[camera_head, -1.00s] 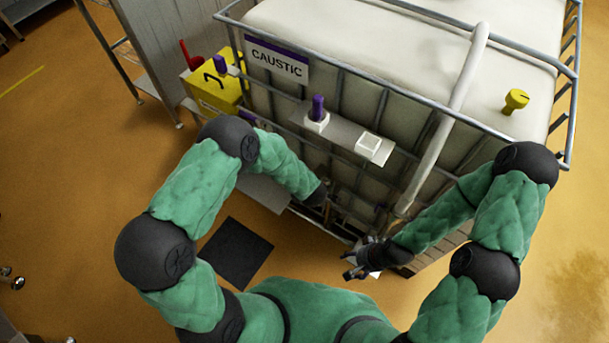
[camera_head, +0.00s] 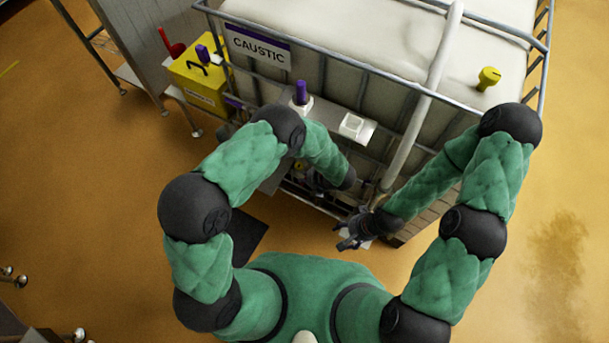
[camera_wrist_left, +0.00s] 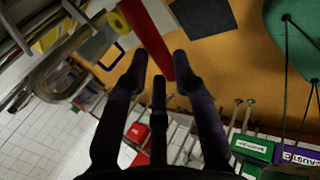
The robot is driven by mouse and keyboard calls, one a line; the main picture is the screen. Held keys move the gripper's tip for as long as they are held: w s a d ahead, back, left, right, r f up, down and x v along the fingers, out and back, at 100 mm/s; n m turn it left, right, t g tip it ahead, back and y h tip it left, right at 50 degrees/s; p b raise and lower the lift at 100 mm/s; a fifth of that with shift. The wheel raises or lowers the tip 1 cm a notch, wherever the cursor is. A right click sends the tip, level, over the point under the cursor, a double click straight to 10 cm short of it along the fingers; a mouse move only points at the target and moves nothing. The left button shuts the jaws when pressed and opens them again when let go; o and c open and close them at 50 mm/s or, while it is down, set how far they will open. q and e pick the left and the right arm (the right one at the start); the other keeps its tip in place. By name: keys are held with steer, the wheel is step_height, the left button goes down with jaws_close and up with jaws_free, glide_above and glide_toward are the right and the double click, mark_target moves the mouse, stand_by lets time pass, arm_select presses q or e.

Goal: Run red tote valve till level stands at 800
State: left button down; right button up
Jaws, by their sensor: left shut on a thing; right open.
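A large white caged tote (camera_head: 385,35) with a "CAUSTIC" sign (camera_head: 258,48) stands ahead of me. My left gripper (camera_head: 314,182) is low at the tote's front, partly hidden by its own arm in the head view. In the left wrist view its fingers (camera_wrist_left: 160,70) are shut on a red bar (camera_wrist_left: 150,30), which looks like the valve handle. A yellow round part (camera_wrist_left: 118,22) is beside the bar. My right gripper (camera_head: 350,236) is open, low near the tote's front right corner, with nothing seen between its fingers. I cannot read any level mark.
A yellow box (camera_head: 200,84) with a red item stands left of the tote. A dark mat (camera_head: 248,238) lies on the floor. Floor to the right is clear.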

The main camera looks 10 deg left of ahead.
arm_select(q)
steer(key=shift+s+d, duration=0.1)
steer(key=shift+d, duration=0.05)
stand_by(0.3)
steer(key=c, duration=1)
jaws_free()
steer(key=v, duration=1.2)
